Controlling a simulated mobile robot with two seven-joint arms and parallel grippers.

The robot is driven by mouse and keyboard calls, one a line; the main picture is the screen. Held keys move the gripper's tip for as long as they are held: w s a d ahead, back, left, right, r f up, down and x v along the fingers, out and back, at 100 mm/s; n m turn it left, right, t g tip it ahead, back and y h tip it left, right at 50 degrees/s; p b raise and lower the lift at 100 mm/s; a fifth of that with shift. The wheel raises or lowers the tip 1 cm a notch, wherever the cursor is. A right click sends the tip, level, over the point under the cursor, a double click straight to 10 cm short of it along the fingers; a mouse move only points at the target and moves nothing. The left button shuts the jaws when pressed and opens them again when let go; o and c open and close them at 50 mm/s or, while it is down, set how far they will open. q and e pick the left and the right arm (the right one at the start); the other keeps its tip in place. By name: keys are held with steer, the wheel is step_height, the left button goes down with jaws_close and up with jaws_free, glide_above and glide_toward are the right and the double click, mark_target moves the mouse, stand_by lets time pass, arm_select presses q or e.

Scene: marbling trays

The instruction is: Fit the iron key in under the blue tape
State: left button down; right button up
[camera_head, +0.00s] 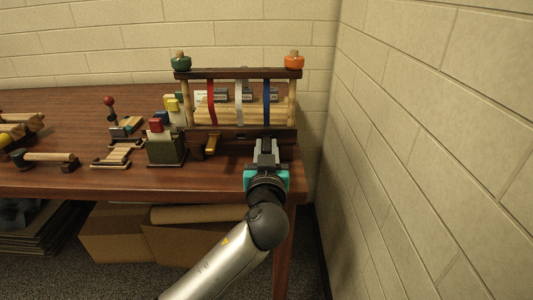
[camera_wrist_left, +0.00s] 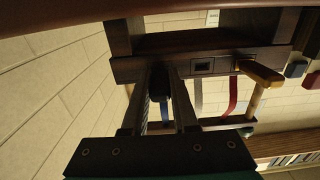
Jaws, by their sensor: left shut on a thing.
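A dark wooden rack (camera_head: 235,73) stands on the table with a red tape (camera_head: 211,100), a white tape (camera_head: 239,100) and a blue tape (camera_head: 267,100). My left gripper (camera_head: 266,146) is at the rack's front base, directly below the blue tape. In the left wrist view its fingers (camera_wrist_left: 161,85) are shut on a dark piece (camera_wrist_left: 158,84), which looks like the iron key. The piece's far end is hidden at the base, so I cannot tell how deep it sits. A square slot (camera_wrist_left: 203,66) shows below the white tape, and a yellowish piece (camera_head: 211,144) sticks out below the red tape.
Green (camera_head: 180,62) and orange (camera_head: 294,62) knobs top the rack. A dark green box (camera_head: 165,150) with coloured tabs stands left of it. Small wooden pieces lie further left. The wall (camera_head: 420,120) is close on the right.

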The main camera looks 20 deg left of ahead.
arm_select(q)
steer(key=shift+w, duration=0.2)
steer(key=c, duration=0.6)
jaws_free()
steer(key=shift+s, duration=0.15)
steer(key=p+v, duration=0.1)
steer(key=v, duration=1.4)
arm_select(e)
steer(key=shift+w+a+r, duration=0.1)
steer(key=shift+w+r, duration=0.05)
steer(key=shift+r, duration=0.35)
steer(key=shift+w+a+r, duration=0.1)
steer(key=shift+r, duration=0.35)
